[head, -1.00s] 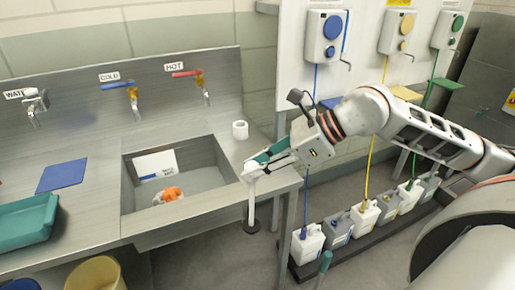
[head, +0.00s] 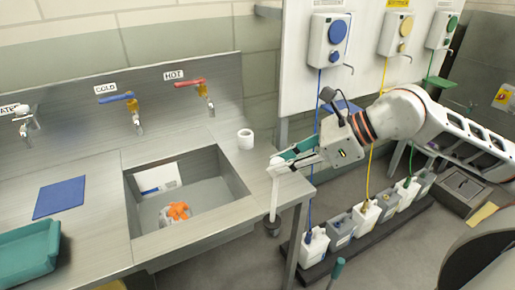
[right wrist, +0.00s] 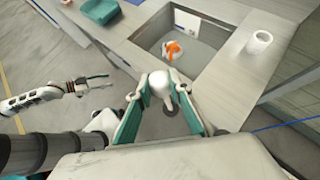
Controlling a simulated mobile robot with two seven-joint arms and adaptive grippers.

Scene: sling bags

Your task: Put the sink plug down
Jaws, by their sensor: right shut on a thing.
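The sink plug, a long white tube with a dark round foot (head: 273,200), hangs upright from my right gripper (head: 276,167). The gripper's teal fingers are shut on its top end. The plug is in front of the counter's front edge, right of the sink (head: 137,207), with its foot below counter height. In the right wrist view the plug's white top (right wrist: 160,84) sits between the fingers, with the dark foot below. My left gripper (right wrist: 96,79) shows small at the left of the right wrist view; its finger gap is unclear.
The sink holds an orange and white object (head: 176,212) and a white sign. A white cup-like ring (head: 245,139) stands right of the sink. A blue mat (head: 60,198) and teal tray (head: 28,250) lie left. Several jugs (head: 314,246) stand on the floor at right.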

